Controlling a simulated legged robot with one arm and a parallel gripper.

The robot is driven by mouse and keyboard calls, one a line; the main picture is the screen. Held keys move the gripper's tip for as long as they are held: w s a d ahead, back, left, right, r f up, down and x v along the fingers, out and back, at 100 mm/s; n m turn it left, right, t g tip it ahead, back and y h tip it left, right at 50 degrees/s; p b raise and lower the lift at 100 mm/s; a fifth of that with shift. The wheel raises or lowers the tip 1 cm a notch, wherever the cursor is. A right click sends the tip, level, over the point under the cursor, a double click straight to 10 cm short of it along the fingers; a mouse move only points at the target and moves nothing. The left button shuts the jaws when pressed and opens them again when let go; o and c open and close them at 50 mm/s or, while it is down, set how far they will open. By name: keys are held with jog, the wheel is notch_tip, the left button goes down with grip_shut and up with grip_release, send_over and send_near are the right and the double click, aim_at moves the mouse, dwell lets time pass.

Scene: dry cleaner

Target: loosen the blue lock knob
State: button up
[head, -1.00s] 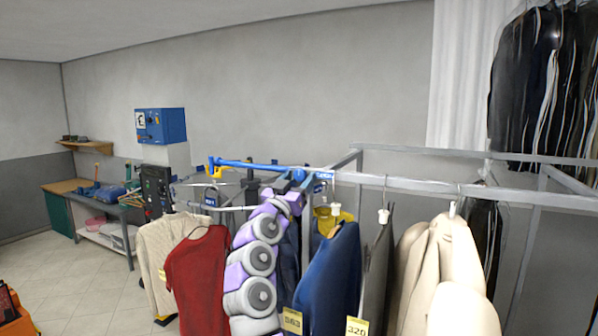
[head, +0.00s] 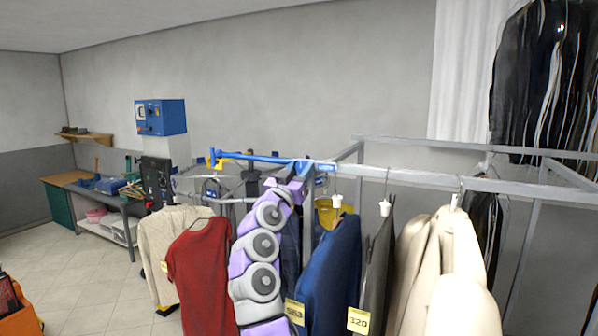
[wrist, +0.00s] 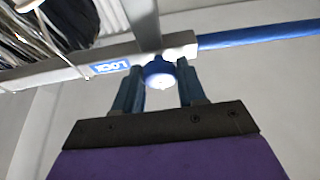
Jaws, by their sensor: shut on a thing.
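The blue lock knob (wrist: 158,72) sits under the grey rail, beside a blue LOCK label (wrist: 109,67) in the wrist view. My gripper (wrist: 159,84) has its two blue fingers on either side of the knob and is shut on it. A blue bar (wrist: 255,30) runs off the rail's end to the right there. In the head view the blue bar (head: 255,158) with a yellow end points left from the rail (head: 420,177). My gripper (head: 304,172) is up at the rail there, and the knob is hidden behind my wrist.
Garments hang close around my arm: a red shirt (head: 203,275) and cream knit (head: 165,250) left, a blue garment (head: 333,270) and beige coat (head: 440,270) right. A workbench (head: 110,200) and blue control box (head: 160,117) stand back left.

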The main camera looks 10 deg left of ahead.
jog(key=shift+a, duration=0.1)
jog(key=shift+c, duration=0.8)
